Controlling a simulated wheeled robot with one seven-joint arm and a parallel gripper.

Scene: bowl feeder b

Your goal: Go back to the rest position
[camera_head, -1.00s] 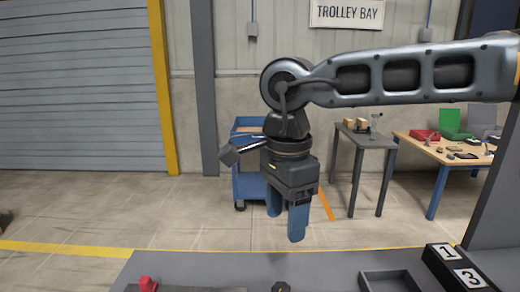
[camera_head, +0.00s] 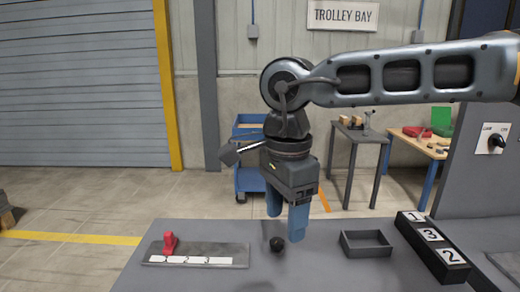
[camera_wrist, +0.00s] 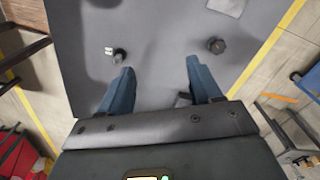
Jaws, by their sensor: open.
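My gripper (camera_head: 286,222) hangs over the far part of the grey table (camera_head: 330,265) in the head view, fingers pointing down. Its two blue fingers are apart with nothing between them. In the wrist view the open gripper (camera_wrist: 157,75) shows above the grey table top (camera_wrist: 165,25). A dark round knob (camera_head: 277,244) on the table appears just below the fingers in the head view.
A plate (camera_head: 225,249) with a red piece (camera_head: 169,242) and number labels lies at left. A panel with a black switch (camera_head: 497,141) stands at far right. A blue trolley (camera_head: 247,183) is behind.

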